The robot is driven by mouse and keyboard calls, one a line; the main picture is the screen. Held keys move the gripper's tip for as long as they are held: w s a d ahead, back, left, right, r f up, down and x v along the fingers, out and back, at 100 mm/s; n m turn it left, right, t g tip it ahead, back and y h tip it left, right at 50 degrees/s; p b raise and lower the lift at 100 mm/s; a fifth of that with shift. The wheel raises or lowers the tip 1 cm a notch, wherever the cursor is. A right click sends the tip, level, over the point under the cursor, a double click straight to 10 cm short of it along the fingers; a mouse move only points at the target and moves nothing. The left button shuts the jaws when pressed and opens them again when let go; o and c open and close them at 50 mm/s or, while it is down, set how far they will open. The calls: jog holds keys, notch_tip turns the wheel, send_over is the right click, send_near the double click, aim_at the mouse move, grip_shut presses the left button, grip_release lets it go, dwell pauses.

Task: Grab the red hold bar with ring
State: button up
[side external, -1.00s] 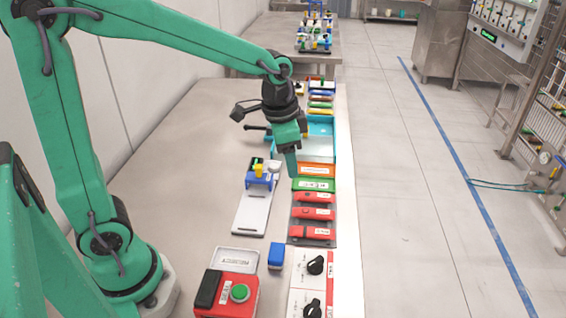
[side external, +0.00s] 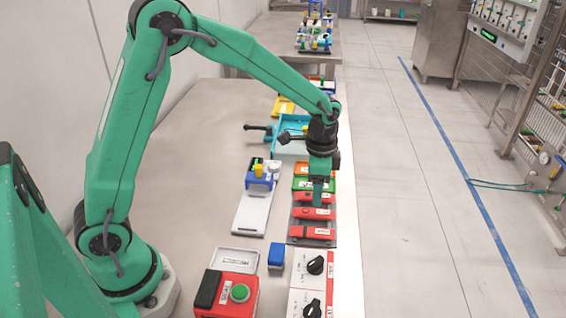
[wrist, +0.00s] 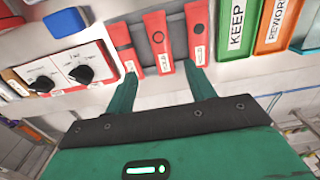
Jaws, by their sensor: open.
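Three red bars lie side by side on a dark tray (side external: 327,243). In the wrist view, the middle bar (wrist: 158,25) carries a small round mark that looks like a ring. The right bar (wrist: 197,50) has a dark dot, and the mark on the left bar (wrist: 120,40) is unclear. The middle bar also shows in the side view (side external: 323,214). My gripper (side external: 317,201) is open above the red bars and hides part of the farthest one. In the wrist view, my gripper's fingers (wrist: 160,73) stand apart, on either side of the middle bar's near end.
A white panel with black knobs (side external: 315,265) and a blue block (side external: 276,256) are nearer.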

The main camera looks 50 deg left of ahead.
aim_at(314, 211)
jog(key=shift+f, duration=1.15)
jog(key=shift+a+f, duration=0.15)
jog(key=shift+f, duration=1.15)
jog(key=shift+a+f, duration=0.15)
jog(key=shift+f, duration=1.15)
jog(key=c, duration=1)
